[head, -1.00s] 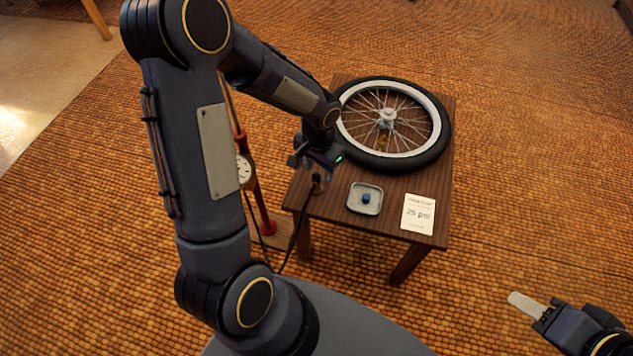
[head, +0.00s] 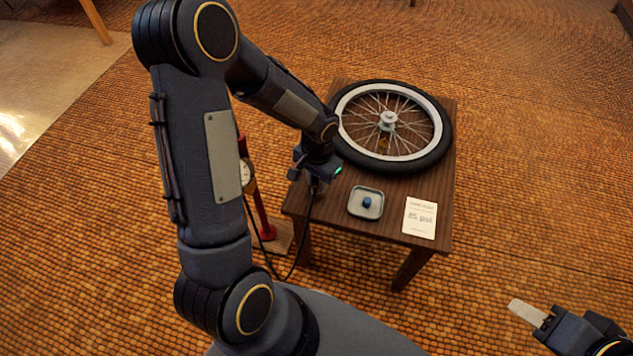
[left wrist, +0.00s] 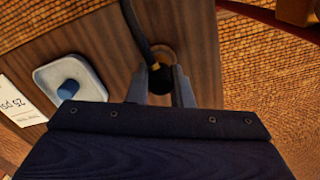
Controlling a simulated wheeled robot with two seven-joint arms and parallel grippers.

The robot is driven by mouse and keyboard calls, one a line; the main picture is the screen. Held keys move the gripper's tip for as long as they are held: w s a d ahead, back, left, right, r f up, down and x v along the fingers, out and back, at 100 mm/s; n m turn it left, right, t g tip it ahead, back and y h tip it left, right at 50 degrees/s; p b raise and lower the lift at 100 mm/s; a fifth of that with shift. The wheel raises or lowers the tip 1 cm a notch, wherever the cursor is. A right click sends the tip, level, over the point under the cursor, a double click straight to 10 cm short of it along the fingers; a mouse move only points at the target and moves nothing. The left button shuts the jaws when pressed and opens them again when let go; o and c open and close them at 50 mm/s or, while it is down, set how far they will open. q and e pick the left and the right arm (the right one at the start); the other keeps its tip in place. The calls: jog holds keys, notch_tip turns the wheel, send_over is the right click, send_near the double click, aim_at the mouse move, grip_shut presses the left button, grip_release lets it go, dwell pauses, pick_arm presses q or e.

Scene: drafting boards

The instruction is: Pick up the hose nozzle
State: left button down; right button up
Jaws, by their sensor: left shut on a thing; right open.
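The hose nozzle (left wrist: 158,78) is a dark piece with a brassy band at the end of a black hose (left wrist: 138,35). In the left wrist view it sits between the two fingers of my left gripper (left wrist: 160,86), which is shut on it. A round wooden piece (left wrist: 166,52) shows just beside the nozzle over the table's edge area. In the head view my left gripper (head: 314,183) is at the left side of the small table and mostly hides the nozzle. My right gripper (head: 528,313) is open and empty, low at the right, away from the table.
On the wooden table (head: 385,223) lie a spoked wheel with a black tyre (head: 440,150), a small grey dish (head: 353,207) holding a blue cap (head: 367,202), and a white card (head: 420,217) reading 25 psi. A red floor pump (head: 264,220) with a gauge stands left of the table.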

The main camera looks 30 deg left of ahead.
pick_arm(q)
jog(key=shift+r, duration=0.1)
jog(key=shift+r, duration=0.3)
notch_tip(320, 180, up, 2)
jog(key=shift+r+p, duration=0.15)
jog(key=shift+p, duration=0.5)
jog(key=w+d+r+p, duration=0.4)
jog(key=w+d+r, duration=0.4)
jog(key=d+r, duration=0.2)
jog(key=shift+w+d, duration=0.15)
jog(key=shift+d, duration=0.5)
jog(key=shift+p, duration=0.35)
jog(key=shift+r+p, duration=0.7)
jog(key=shift+r, duration=0.2)
